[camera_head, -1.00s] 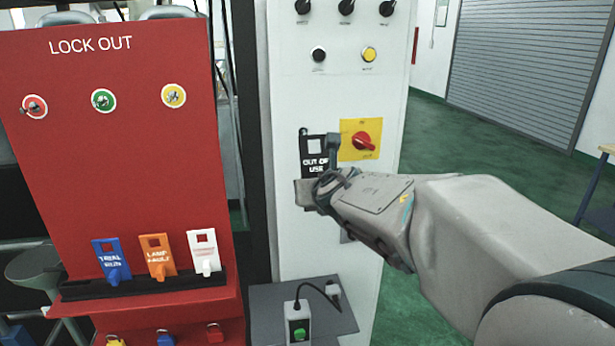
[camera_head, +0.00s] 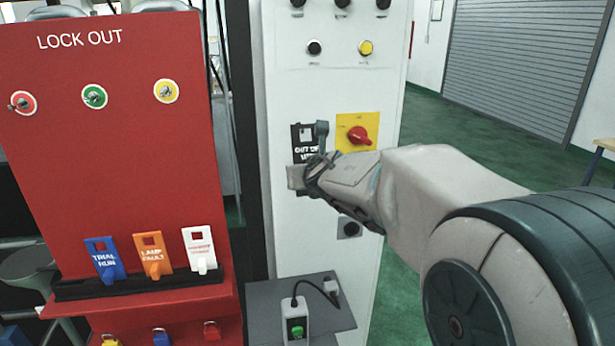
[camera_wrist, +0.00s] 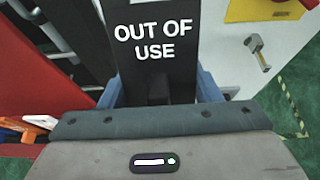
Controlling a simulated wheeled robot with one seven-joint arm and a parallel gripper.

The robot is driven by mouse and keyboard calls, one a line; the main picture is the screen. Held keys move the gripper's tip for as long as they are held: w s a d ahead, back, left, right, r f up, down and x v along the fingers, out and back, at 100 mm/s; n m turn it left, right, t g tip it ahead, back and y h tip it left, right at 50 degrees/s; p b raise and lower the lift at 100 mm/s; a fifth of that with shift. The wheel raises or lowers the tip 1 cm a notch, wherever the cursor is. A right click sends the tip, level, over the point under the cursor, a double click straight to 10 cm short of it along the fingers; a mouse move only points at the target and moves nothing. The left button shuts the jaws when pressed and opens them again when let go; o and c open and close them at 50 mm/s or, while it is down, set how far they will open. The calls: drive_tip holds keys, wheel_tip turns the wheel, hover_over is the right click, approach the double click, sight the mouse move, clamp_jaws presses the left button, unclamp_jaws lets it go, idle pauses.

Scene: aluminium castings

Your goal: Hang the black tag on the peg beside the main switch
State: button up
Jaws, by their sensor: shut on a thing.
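The black tag (camera_head: 296,146), lettered OUT OF USE, is upright in front of the white cabinet, left of the main switch. It has a cut-out near its top. My gripper (camera_head: 304,172) is shut on its lower part. In the wrist view the tag (camera_wrist: 124,62) stands between the two blue-grey fingers (camera_wrist: 158,93), and its top is out of frame. The main switch (camera_head: 360,136) is a red knob on a yellow plate. I cannot make out the peg in the head view; the tag and gripper may hide it. I cannot tell whether the tag touches the cabinet.
A red LOCK OUT board (camera_head: 130,190) stands to the left, with blue (camera_head: 104,258), orange (camera_head: 152,254) and white (camera_head: 199,248) tags in a black rack. A grey shelf (camera_head: 262,312) below carries a green-button box (camera_head: 296,328). A silver fitting (camera_wrist: 258,48) shows in the wrist view.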

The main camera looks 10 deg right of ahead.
drive_tip(key=shift+r+x, duration=0.2)
drive_tip(key=shift+x, duration=1.1)
drive_tip(key=shift+r+x, duration=0.2)
drive_tip(key=shift+x, duration=1.15)
drive_tip(key=shift+w, duration=0.25)
drive_tip(key=o, duration=1.1)
drive_tip(key=shift+c, duration=0.2)
